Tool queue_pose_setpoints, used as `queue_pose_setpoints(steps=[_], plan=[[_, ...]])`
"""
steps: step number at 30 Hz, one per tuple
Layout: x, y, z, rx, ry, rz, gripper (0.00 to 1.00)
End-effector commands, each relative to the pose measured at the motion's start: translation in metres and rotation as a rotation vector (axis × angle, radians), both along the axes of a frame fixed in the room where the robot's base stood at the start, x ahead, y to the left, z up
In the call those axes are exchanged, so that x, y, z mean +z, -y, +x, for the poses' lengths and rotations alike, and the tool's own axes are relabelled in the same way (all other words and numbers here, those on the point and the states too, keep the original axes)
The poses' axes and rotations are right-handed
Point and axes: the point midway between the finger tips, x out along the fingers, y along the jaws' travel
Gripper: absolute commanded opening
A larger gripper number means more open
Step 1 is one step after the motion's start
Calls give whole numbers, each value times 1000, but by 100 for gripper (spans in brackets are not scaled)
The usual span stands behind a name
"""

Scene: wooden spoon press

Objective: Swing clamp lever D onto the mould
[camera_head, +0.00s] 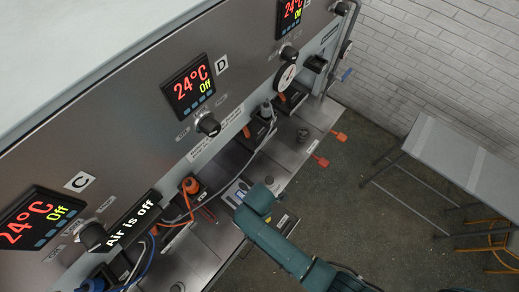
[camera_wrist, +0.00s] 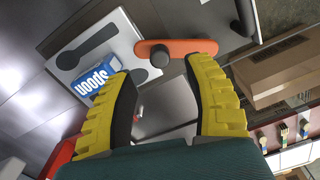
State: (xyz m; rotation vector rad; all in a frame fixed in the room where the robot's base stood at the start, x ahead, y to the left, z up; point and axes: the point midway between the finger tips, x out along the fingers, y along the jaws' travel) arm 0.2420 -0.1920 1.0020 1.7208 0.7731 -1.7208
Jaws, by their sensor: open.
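In the wrist view my gripper (camera_wrist: 160,70) is open, its two yellow fingers wide apart. An orange lever piece (camera_wrist: 186,47) with a round grey knob lies just beyond the fingertips, nearer the right finger. I cannot tell whether that finger touches it. No marking shows that it is lever D. A pale plate (camera_wrist: 128,32) with a dark spoon shape lies beyond the left finger; I cannot tell whether it is the mould. In the head view the D label (camera_head: 221,64) is on the upright panel, and my teal arm covers part of the bench below.
A blue box marked "spoon" (camera_wrist: 98,73) lies by the left finger. A brown box (camera_wrist: 275,78) is at the right.

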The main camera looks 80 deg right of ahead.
Motion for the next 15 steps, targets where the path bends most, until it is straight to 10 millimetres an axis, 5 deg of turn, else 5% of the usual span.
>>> queue_pose_setpoints(steps=[7,15], plan=[[53,0,0,0,0,0,52],[65,0,-1,0,-1,1,52]])
